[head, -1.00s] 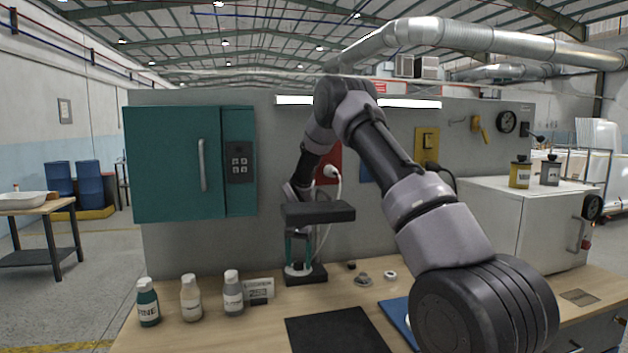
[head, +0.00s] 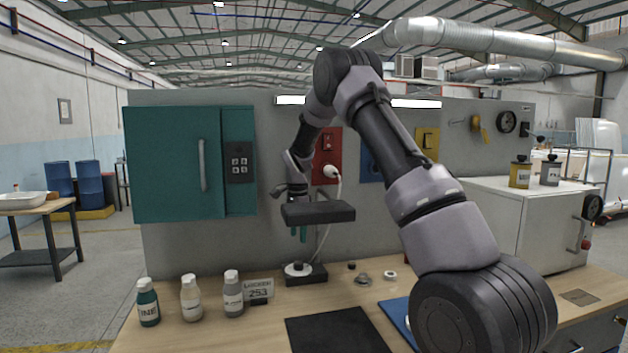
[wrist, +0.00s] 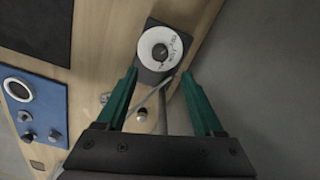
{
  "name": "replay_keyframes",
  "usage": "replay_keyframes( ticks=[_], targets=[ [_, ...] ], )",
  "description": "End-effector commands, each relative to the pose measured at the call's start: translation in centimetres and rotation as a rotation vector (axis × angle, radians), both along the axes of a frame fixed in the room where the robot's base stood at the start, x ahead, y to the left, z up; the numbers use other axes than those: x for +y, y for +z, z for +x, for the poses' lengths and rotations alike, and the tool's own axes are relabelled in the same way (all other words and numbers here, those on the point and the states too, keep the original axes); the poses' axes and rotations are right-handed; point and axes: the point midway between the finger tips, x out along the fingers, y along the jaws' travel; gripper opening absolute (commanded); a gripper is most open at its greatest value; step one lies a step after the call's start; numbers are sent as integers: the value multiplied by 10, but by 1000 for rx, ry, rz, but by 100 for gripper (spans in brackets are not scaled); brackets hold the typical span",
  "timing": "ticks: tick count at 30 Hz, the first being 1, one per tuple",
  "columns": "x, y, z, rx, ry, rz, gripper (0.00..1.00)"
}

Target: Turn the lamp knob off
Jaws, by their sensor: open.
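A white round dial with a dark central knob (head: 297,268) sits on the base. In the wrist view the knob (wrist: 160,52) lies just beyond my fingertips, centred between them, and its marks are too small to read. The open fingers also show in the wrist view (wrist: 160,75).
Several bottles (head: 191,298) and a small labelled sign (head: 258,290) stand left of the lamp. A black mat (head: 338,330) lies in front. Small metal parts (head: 363,279) lie to the right. A teal cabinet (head: 170,165) and a red switch panel (head: 328,150) are on the back wall.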

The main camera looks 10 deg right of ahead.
Motion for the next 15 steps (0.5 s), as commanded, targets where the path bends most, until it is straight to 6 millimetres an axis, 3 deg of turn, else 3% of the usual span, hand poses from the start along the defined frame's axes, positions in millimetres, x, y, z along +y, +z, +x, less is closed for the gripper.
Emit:
replay_keyframes(
  ticks=[15],
  targets=[
    [-17, 99, -30, -127, 171, 35, 69]
  ],
)
